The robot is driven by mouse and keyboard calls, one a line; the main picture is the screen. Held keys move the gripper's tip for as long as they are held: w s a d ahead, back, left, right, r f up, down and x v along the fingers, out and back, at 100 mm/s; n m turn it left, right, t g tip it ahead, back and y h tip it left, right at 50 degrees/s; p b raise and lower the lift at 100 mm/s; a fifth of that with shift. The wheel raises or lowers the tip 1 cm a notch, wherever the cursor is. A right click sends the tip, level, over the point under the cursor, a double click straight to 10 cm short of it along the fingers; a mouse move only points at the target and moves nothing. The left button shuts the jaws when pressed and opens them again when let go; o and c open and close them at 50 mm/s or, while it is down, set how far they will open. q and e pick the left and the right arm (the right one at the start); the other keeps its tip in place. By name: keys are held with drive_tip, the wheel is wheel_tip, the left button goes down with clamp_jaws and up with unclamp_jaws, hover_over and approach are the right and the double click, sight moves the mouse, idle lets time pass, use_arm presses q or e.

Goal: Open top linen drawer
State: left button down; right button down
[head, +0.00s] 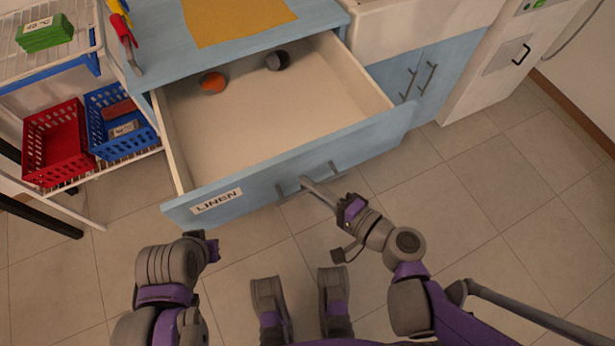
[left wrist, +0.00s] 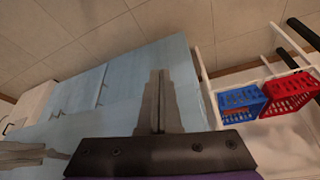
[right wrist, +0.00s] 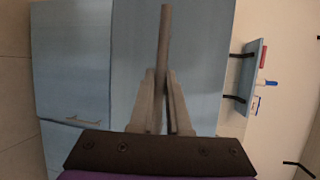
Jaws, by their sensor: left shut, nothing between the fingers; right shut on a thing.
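The linen drawer (head: 215,198) has a light blue front with a white "LINEN" label and stands far out of the blue cabinet in the head view. Its grey bar handle (head: 334,168) is in the middle of the front. My right gripper (head: 306,183) is shut on this handle. The right wrist view shows the handle bar (right wrist: 165,35) between the fingers. My left gripper (head: 208,242) is shut and empty, low in front of the drawer's left end. Its closed fingers show in the left wrist view (left wrist: 158,85).
An orange item (head: 212,82) and a dark grey item (head: 278,60) lie at the back of the drawer. A yellow cloth (head: 235,18) lies on the counter. A red basket (head: 55,140) and a blue basket (head: 120,125) stand on a rack at left. Floor at right is clear.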

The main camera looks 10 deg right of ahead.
drive_tip(key=c, duration=0.9)
unclamp_jaws()
